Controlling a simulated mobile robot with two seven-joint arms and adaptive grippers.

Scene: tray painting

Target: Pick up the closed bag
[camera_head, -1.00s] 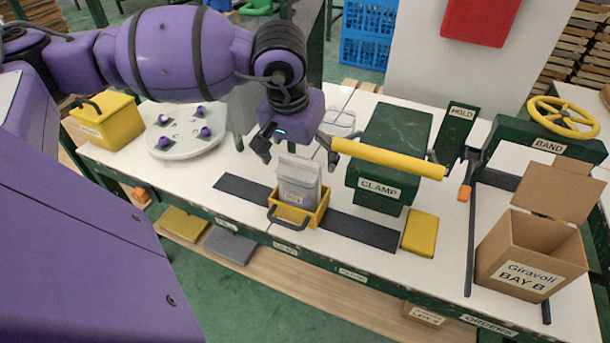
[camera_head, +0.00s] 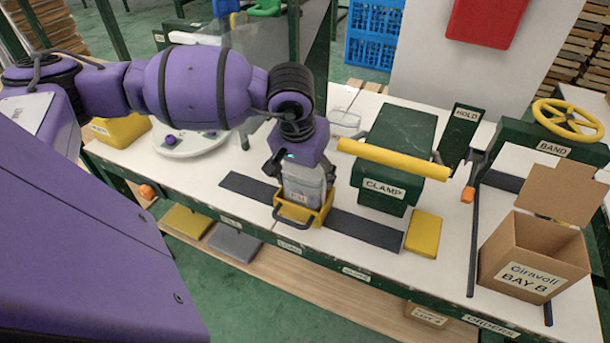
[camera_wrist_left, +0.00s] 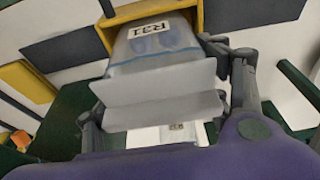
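The closed bag (camera_head: 304,190) is a clear-grey pouch with a white label. It stands upright in a small yellow holder (camera_head: 292,213) with a dark handle, on the dark strip of the bench. My left gripper (camera_head: 301,176) points down over the bag, its fingers apart on either side of the bag's upper part. In the left wrist view the bag (camera_wrist_left: 155,65) shows its label and pale top flap between the two fingers. The fingers look open; whether they touch its sides is hard to tell. My right gripper is not in view.
The green clamp (camera_head: 394,150) with a yellow bar stands close to the right of my left gripper. A yellow pad (camera_head: 423,233) lies in front of it. An open cardboard box (camera_head: 530,265) is at the right. A round white plate (camera_head: 190,146) with purple knobs is at the left.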

